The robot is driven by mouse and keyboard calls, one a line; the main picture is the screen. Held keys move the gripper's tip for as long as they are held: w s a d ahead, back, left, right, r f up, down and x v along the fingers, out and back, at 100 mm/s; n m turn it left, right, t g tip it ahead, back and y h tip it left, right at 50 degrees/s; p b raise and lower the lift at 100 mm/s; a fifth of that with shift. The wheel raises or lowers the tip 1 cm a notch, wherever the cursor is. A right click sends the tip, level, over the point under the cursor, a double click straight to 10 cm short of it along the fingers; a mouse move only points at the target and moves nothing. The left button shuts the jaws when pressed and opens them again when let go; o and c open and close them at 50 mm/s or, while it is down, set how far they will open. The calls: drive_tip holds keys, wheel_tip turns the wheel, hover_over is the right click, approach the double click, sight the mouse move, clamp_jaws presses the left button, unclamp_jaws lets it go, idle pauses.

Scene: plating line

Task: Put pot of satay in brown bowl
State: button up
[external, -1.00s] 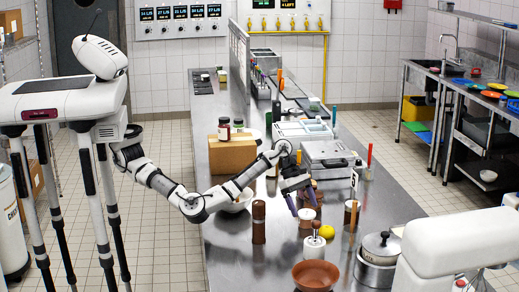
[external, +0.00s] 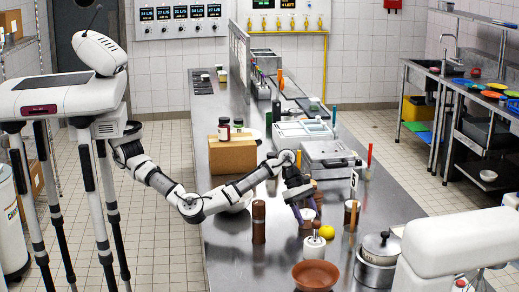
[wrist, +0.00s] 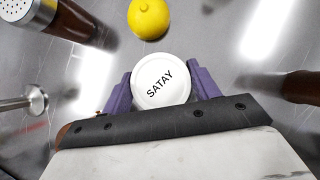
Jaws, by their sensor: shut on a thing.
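The pot of satay has a round white lid reading SATAY in the wrist view (wrist: 160,80). It also shows in the external view (external: 307,214), partly hidden by my gripper. My gripper (external: 300,208) has its purple fingers on either side of the pot, shut on it, as the wrist view shows too (wrist: 161,92). The pot looks upright at counter level; I cannot tell whether it is lifted. The brown bowl (external: 315,276) stands near the counter's front edge, nearer the camera than the pot. It looks empty. It is not in the wrist view.
A brown mill (external: 258,222) is to the left, a shaker (external: 351,213) to the right. A lidded steel pot (external: 379,262) stands right of the bowl.

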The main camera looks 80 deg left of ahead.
drive_tip(key=shift+r, duration=0.15)
wheel_tip(320, 180, up, 20)
drive_tip(key=b, duration=0.3)
drive_tip(key=p, duration=0.8)
hover_over(312, 280)
wheel_tip(312, 280, down, 12)
drive_tip(key=shift+a+f+p, duration=0.1)
drive_tip(key=shift+f+p, duration=0.35)
drive_tip(key=shift+f, duration=1.35)
drive_tip(key=shift+f, duration=0.55)
